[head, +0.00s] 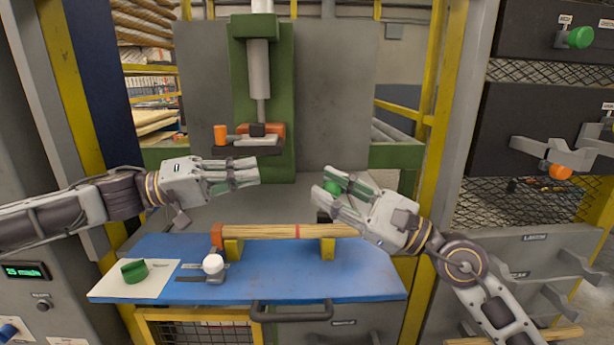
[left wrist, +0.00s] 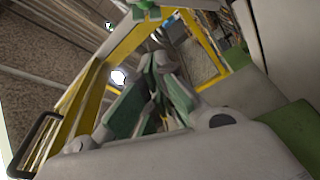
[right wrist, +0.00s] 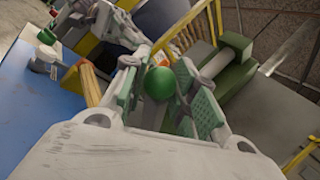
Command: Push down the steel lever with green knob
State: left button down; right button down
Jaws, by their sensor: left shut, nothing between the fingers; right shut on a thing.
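The green knob (head: 331,187) of the lever shows at the fingertips of my right gripper (head: 322,188), above the back right of the blue bench. In the right wrist view the green knob (right wrist: 160,84) is round and sits between the two finger pads. My right gripper is shut on it. The steel lever arm below the knob is mostly hidden behind my fingers. My left gripper (head: 258,172) is shut and empty, left of the knob and in front of the green press. Its closed fingers (left wrist: 163,62) show in the left wrist view.
A wooden rod (head: 275,231) lies across yellow supports on the blue bench (head: 270,280). A white-knobbed lever (head: 213,264) and a green rotary knob (head: 134,271) stand at the bench's left. The green press (head: 262,80) rises behind. Drawers with levers (head: 560,172) are at right.

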pick_arm(q)
jog(key=shift+d, duration=0.2)
pick_arm(e)
jog(key=shift+f, duration=0.15)
pick_arm(q)
jog(key=s+d, duration=0.1)
jog(key=d, duration=1)
jog(key=shift+f, duration=0.25)
dwell(0.6)
jog(key=shift+d, duration=0.1)
jog(key=shift+s, duration=0.15)
